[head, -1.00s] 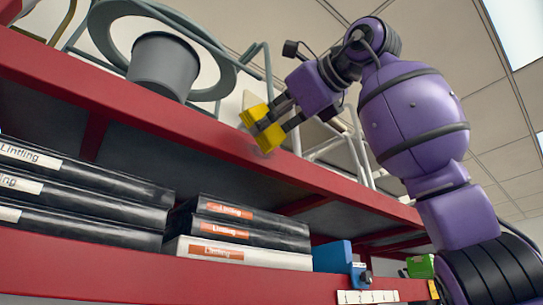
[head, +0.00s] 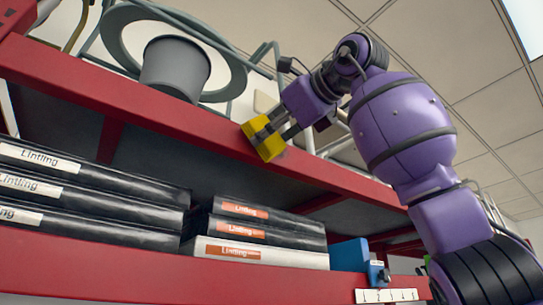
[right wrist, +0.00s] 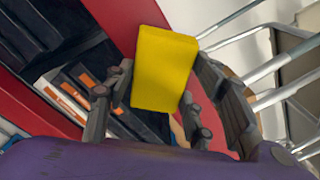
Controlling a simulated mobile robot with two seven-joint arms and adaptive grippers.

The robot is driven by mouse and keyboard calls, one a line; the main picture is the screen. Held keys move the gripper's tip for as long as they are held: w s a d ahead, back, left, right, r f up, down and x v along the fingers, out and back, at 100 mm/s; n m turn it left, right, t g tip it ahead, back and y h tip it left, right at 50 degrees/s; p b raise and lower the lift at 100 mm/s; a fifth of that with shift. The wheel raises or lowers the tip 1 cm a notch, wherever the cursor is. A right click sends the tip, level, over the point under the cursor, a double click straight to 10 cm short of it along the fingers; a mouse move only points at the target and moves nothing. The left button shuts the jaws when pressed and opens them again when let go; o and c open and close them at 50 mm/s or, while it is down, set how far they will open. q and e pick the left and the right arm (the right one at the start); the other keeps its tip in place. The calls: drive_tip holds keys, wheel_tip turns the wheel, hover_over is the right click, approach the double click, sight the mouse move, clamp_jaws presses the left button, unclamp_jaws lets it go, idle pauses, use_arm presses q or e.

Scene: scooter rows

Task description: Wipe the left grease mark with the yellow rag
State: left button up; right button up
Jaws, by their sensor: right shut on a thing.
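The yellow rag (head: 262,138) is a folded block between the fingers of my right gripper (head: 268,134), in front of the red shelf's upper beam (head: 185,121). In the right wrist view the rag (right wrist: 164,68) sits between the dark fingers, with the red beam behind it. I cannot tell whether the rag touches the beam. No grease mark can be made out clearly now; the rag and gripper hide part of the beam. My left gripper is not in view.
A grey bucket-like thing (head: 174,68) and pale metal tubes stand on the top shelf. Black boxes (head: 88,188) marked Lintling, a white box (head: 255,254) and a blue thing (head: 350,256) stand on the shelf below. A white number strip (head: 387,295) is on the lower beam.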

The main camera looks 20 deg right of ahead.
sight(282, 139)
drive_tip(key=shift+x, duration=1)
drive_tip(key=shift+d, duration=0.1)
drive_tip(key=shift+w+d, duration=0.25)
drive_tip(key=shift+d, duration=0.6)
drive_tip(key=shift+w+d, duration=0.25)
drive_tip(key=shift+d, duration=0.6)
drive_tip(key=shift+w+d, duration=0.45)
drive_tip(key=shift+d, duration=0.65)
drive_tip(key=shift+w+d, duration=0.5)
drive_tip(key=shift+d, duration=0.6)
drive_tip(key=shift+w+d, duration=0.45)
drive_tip(key=shift+d, duration=0.65)
drive_tip(key=shift+s+a, duration=0.65)
drive_tip(key=shift+a, duration=1.1)
drive_tip(key=shift+s+a, duration=0.6)
drive_tip(key=shift+a, duration=1.1)
drive_tip(key=shift+s+a, duration=0.65)
drive_tip(key=shift+a, duration=1.1)
drive_tip(key=shift+d, duration=0.1)
drive_tip(key=shift+s+d, duration=0.1)
drive_tip(key=shift+s, duration=0.1)
drive_tip(key=shift+v, duration=2.75)
